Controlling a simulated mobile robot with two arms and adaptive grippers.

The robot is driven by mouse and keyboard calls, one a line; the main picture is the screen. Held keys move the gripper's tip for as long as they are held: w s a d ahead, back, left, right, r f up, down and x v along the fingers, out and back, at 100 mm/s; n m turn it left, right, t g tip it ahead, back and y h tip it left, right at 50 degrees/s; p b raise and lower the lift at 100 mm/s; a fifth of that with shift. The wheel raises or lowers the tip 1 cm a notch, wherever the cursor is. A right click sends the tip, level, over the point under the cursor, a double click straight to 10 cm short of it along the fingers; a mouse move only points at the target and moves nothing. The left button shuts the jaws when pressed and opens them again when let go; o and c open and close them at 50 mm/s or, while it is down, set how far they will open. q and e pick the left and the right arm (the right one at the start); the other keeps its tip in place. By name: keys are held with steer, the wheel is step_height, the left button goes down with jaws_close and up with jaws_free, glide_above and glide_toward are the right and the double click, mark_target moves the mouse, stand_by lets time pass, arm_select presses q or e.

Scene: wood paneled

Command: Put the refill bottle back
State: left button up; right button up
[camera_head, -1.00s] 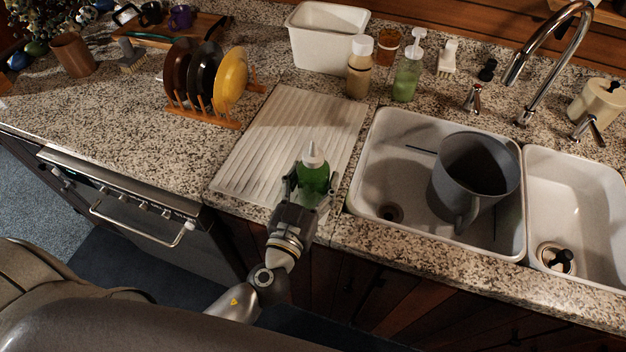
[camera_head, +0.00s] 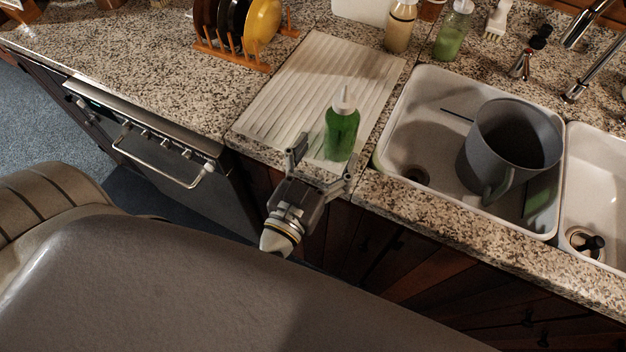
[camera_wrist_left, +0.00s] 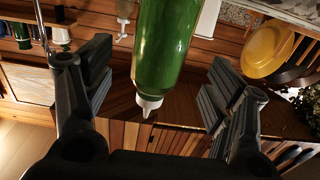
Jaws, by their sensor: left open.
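The refill bottle (camera_head: 342,134) is green with a white pointed nozzle. It stands upright on the front right part of the ribbed drainboard (camera_head: 290,85). My left gripper (camera_head: 322,168) is open and empty just in front of the bottle, at the counter's front edge, with its fingers short of the bottle. In the left wrist view the picture is upside down, and the bottle (camera_wrist_left: 167,45) shows beyond and between the spread fingers, nozzle pointing down. My right gripper is not in view.
A sink (camera_head: 400,115) with a large grey mug (camera_head: 510,145) lies right of the drainboard. A soap bottle (camera_head: 453,35) and a tan bottle (camera_head: 400,28) stand behind. A plate rack (camera_head: 232,52) stands at the back left. Most of the drainboard is clear.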

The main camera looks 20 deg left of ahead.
arm_select(q)
steer(key=s+b, duration=0.2)
steer(key=s, duration=0.3)
steer(key=shift+a, duration=0.15)
steer(key=s+a+f+m+g, duration=0.2)
steer(key=f+g, duration=0.2)
steer(key=f, duration=1.4)
steer(key=s+a+f+m+g, duration=0.15)
steer(key=f+g, duration=0.25)
steer(key=f, duration=1.4)
steer(key=s+a+f+g, duration=0.3)
steer(key=s+f+g, duration=0.1)
steer(key=s+f, duration=0.7)
steer(key=s+a+f+n+g, duration=0.1)
steer(key=s+a+f+g, duration=0.2)
steer(key=s+f, duration=0.8)
steer(key=shift+a+f+g+y, duration=0.15)
steer(key=shift+f+g+y, duration=0.15)
steer(key=shift+f+g, duration=0.6)
